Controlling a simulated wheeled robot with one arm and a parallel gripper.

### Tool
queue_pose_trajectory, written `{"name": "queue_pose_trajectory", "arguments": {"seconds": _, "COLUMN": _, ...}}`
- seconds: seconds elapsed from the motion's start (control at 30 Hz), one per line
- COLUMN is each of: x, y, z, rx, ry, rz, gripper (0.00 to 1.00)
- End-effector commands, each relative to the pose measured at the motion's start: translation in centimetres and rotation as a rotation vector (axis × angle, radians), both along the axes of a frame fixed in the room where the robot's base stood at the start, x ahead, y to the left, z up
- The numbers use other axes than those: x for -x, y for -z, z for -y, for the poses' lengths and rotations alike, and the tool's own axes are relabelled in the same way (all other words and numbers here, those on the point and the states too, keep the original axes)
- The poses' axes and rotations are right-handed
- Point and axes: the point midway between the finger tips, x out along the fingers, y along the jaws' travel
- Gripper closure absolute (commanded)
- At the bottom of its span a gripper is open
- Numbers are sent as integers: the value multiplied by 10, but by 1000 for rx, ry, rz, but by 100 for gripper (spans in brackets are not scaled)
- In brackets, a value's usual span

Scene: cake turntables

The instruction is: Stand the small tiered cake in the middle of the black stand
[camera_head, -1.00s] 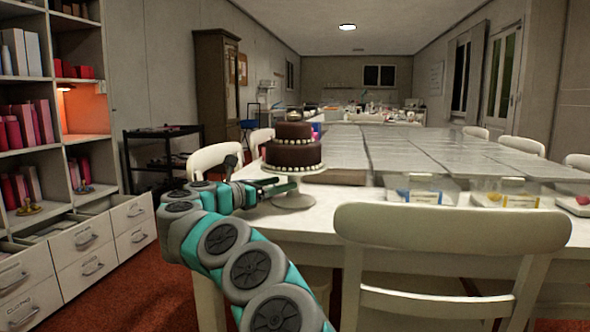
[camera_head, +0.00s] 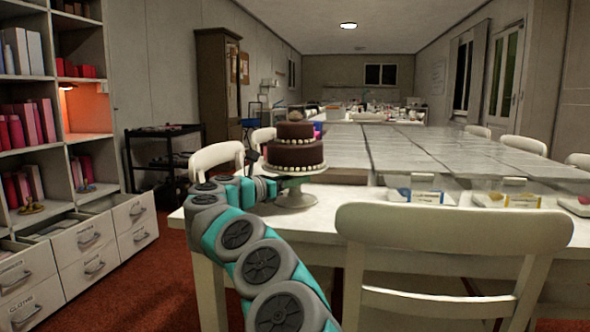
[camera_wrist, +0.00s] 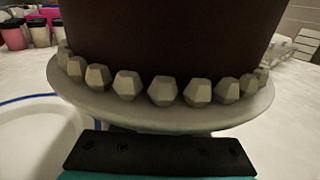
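A dark brown two-tier cake (camera_head: 295,155) with pale beads around its tiers stands upright on a white footed stand (camera_head: 297,200) near the table's left front corner. In the wrist view the lower tier of the cake (camera_wrist: 165,38) fills the upper middle, above the pale rim of its round base (camera_wrist: 165,117). My gripper (camera_head: 271,186) is at the left side of the cake, just below its base. In the wrist view only a black part of my gripper (camera_wrist: 160,154) shows, close to the rim. The fingertips are hidden, and I cannot tell contact. No black stand is clearly visible.
The long white table (camera_head: 330,215) carries clear boxes (camera_head: 425,190) at right. A white chair (camera_head: 450,240) stands in front, another (camera_head: 217,158) behind the arm. A blue-rimmed white round thing (camera_wrist: 40,135) lies at left in the wrist view, with pink jars (camera_wrist: 38,30) behind.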

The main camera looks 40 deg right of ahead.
Motion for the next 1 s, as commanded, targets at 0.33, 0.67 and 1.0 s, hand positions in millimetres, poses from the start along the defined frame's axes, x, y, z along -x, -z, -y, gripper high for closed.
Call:
{"name": "queue_pose_trajectory", "arguments": {"seconds": 0.33, "x": 0, "y": 0, "z": 0, "rx": 0, "ry": 0, "rz": 0, "gripper": 100}}
{"name": "queue_pose_trajectory", "arguments": {"seconds": 0.67, "x": 0, "y": 0, "z": 0, "rx": 0, "ry": 0, "rz": 0, "gripper": 100}}
{"name": "queue_pose_trajectory", "arguments": {"seconds": 1.0, "x": 0, "y": 0, "z": 0, "rx": 0, "ry": 0, "rz": 0, "gripper": 100}}
